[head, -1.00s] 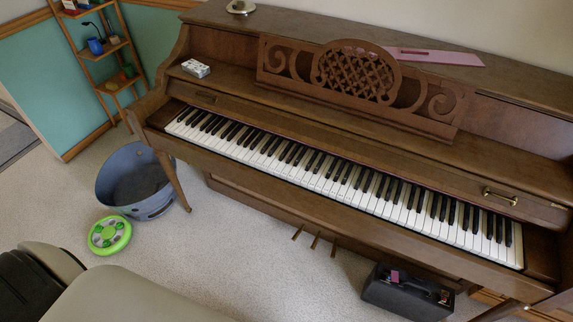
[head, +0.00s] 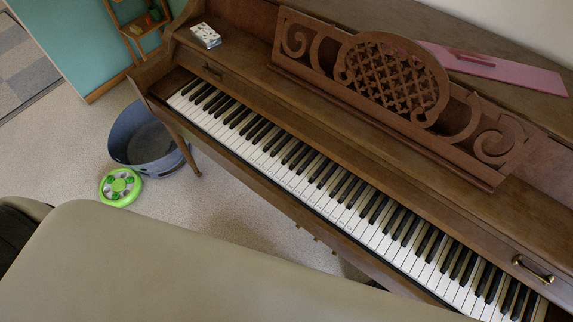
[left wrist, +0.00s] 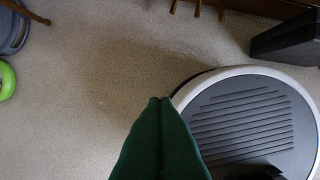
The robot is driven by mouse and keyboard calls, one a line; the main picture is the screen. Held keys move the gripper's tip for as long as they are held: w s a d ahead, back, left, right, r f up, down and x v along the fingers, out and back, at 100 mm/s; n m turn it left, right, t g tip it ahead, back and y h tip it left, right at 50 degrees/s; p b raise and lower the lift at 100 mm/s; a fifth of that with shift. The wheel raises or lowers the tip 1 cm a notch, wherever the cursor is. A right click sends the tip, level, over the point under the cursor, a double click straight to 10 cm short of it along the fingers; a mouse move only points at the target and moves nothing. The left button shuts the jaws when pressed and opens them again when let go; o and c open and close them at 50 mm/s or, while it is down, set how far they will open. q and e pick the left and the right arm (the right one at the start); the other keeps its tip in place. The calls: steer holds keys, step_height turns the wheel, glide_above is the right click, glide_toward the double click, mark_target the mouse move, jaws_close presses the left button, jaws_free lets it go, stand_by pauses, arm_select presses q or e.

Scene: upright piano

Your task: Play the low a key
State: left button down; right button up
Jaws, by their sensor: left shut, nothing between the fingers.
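The brown upright piano (head: 215,95) runs diagonally from upper left to lower right in the head view. Its keyboard (head: 300,185) is uncovered, with white and black keys. The low keys (head: 190,103) are at the upper-left end of the row. Small marks show on some middle white keys, too small to read. My left gripper (left wrist: 160,99) shows in the left wrist view as dark green fingers closed together and empty. It points down over the carpet, away from the keys. No gripper shows in the head view, and my right gripper is in neither view.
A grey-blue tub (head: 150,140) and a green round toy (head: 120,187) stand on the carpet left of the piano. A dark case (left wrist: 290,38) and piano pedals (left wrist: 196,8) show in the left wrist view. A small patterned box (head: 206,36) sits on the piano's left end.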

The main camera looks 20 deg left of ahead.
arm_select(q)
steer(key=w+d+r+m+t+h+p, duration=0.15)
steer(key=w+r, duration=0.25)
steer(key=r, duration=0.5)
steer(key=w+d+r, duration=0.2)
steer(key=w+r, duration=0.1)
steer(key=r, duration=0.6)
steer(key=w+d+r+t+h+p, duration=0.15)
steer(key=w+r, duration=0.25)
steer(key=r, duration=0.5)
steer(key=w+d+r+g+h, duration=0.1)
steer(key=w+r+h, duration=0.4)
steer(key=w, duration=0.7)
steer(key=shift+r+m+g+b, duration=0.15)
steer(key=shift+m+g+b, duration=0.15)
steer(key=shift+m+b, duration=0.15)
steer(key=shift+d, duration=0.1)
steer(key=b, duration=0.7)
glide_above(283, 178)
step_height(283, 178, down, 7)
steer(key=shift+f, duration=0.1)
steer(key=shift+f+b, duration=0.55)
steer(key=shift+f, duration=0.3)
steer(key=shift+f, duration=0.1)
